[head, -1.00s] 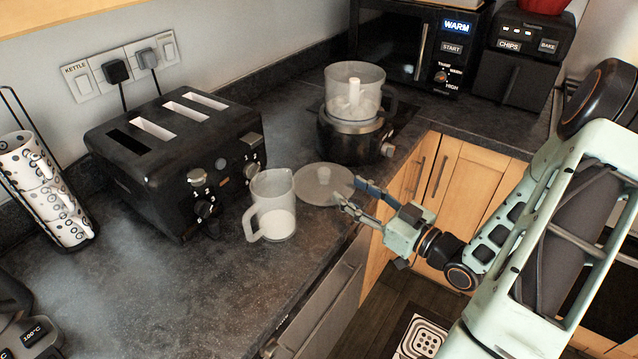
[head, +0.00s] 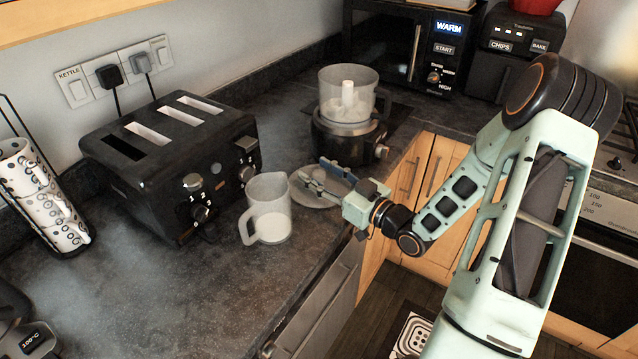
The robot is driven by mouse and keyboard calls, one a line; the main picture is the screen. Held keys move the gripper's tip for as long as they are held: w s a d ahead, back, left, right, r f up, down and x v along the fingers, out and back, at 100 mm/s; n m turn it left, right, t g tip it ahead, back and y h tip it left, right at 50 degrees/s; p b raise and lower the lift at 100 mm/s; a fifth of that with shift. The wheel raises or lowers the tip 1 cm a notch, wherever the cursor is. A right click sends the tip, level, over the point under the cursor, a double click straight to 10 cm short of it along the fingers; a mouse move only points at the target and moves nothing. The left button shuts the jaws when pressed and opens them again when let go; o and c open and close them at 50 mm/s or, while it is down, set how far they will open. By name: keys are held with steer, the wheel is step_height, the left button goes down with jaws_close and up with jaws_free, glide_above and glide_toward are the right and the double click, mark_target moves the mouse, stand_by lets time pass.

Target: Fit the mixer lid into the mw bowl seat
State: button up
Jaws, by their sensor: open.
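The mixer lid (head: 306,196) is a grey translucent disc lying flat on the dark worktop near its front edge. My gripper (head: 314,176) is open and reaches over the lid from the right, its fingers covering the knob and part of the disc. I cannot tell whether the fingers touch the lid. The mixer bowl (head: 362,95) is clear, with a white central post, and sits upright on its black base (head: 347,145) behind the lid. Its top is open and pale contents show inside.
A measuring jug (head: 268,208) with white contents stands close left of the lid. A black toaster (head: 170,165) is farther left. A microwave (head: 385,45) and an air fryer (head: 508,50) stand behind the mixer.

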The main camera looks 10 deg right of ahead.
jaws_close()
steer(key=shift+r, duration=0.15)
